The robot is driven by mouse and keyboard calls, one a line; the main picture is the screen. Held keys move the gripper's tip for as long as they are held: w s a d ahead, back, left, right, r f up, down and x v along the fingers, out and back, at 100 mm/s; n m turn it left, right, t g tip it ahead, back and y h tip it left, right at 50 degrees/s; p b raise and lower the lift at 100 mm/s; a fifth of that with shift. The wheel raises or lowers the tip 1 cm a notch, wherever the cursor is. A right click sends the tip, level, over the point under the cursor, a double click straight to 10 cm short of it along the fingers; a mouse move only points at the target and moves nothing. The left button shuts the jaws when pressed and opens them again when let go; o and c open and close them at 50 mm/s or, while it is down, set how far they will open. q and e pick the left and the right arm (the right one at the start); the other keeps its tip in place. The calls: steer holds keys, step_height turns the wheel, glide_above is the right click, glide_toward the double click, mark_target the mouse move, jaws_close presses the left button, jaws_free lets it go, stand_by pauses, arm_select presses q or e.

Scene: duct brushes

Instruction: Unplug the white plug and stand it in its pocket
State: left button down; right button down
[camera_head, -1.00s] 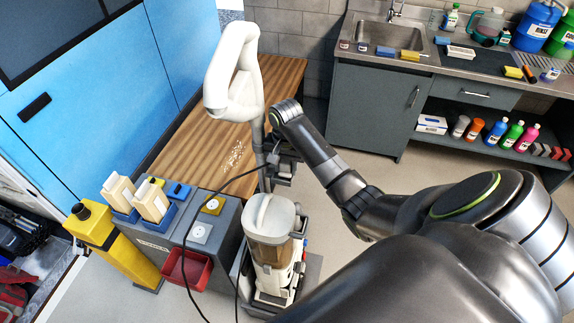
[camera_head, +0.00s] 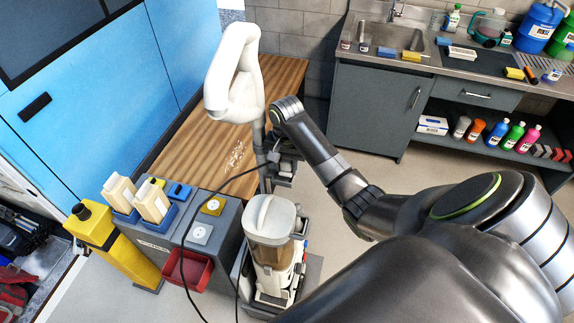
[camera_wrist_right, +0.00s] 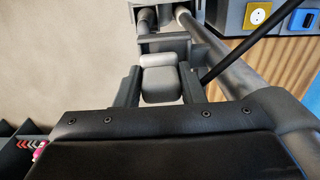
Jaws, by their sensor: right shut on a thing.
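My right gripper (camera_wrist_right: 161,78) is shut on the white plug (camera_wrist_right: 160,88), which looks light grey between its two fingers in the right wrist view. In the head view the right gripper (camera_head: 283,166) is beside the upright vacuum's pole, above its body. A dark grey holder (camera_wrist_right: 162,46) is just beyond the plug in the wrist view. I cannot tell whether the plug is inside it or only close to it. A black cable (camera_head: 225,181) runs left from the gripper and down past the grey socket unit. The white socket (camera_head: 200,233) on that unit is empty. My left gripper is not in view.
The vacuum (camera_head: 270,247) stands right of the grey unit, its white handle (camera_head: 217,92) rising over the wooden bench (camera_head: 278,88). Floor to the right is clear.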

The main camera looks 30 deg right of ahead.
steer(key=shift+w+a+f, duration=0.1)
steer(key=shift+f, duration=0.55)
steer(key=shift+s+f, duration=0.2)
steer(key=shift+s, duration=0.05)
steer(key=c, duration=0.9)
jaws_free()
steer(key=shift+a+f, duration=0.1)
steer(key=shift+f, duration=0.05)
steer(key=shift+o, duration=0.2)
steer(key=shift+s, duration=0.1)
